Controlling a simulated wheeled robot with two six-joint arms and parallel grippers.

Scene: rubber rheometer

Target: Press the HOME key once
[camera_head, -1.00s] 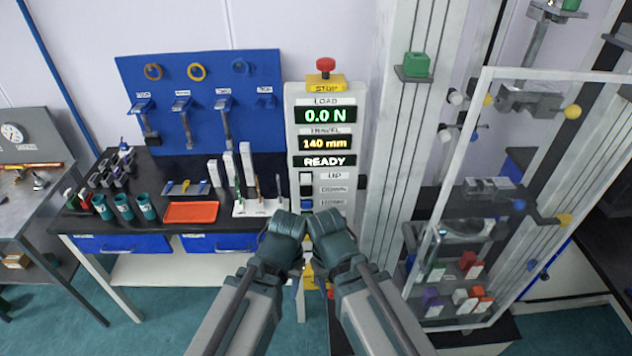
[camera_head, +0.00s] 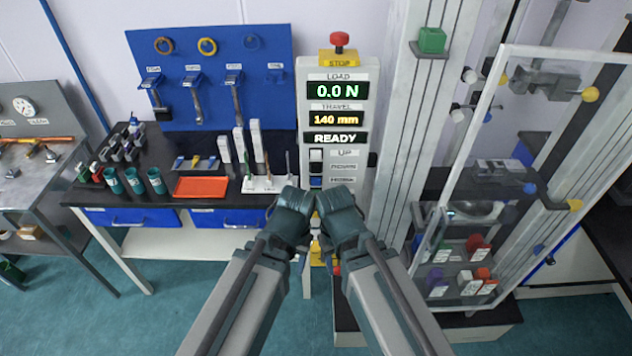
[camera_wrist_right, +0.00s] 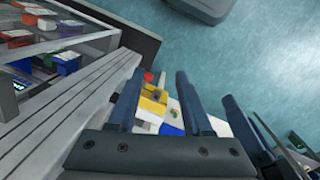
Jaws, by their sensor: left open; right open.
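The blue HOME key (camera_head: 316,182) is the lowest of a column of keys on the white console (camera_head: 369,80), left of its HOME label (camera_head: 342,181). Above it are the DOWN key and the white UP key (camera_head: 316,155). The display reads 0.0 N, 140 mm and READY (camera_head: 336,138). My left gripper (camera_head: 293,196) and right gripper (camera_head: 334,196) are close together just below the HOME key in the picture. Both are open and empty. The right gripper's spread fingers also show in the right wrist view (camera_wrist_right: 157,80). I cannot see contact with a key.
A red stop button (camera_head: 340,39) tops the console. A black bench (camera_head: 210,180) with cups and an orange tray (camera_head: 201,187) stands left. The testing frame with a clear, tilted door (camera_head: 470,150) stands right. A yellow block (camera_wrist_right: 152,100) shows between the right gripper's fingers.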

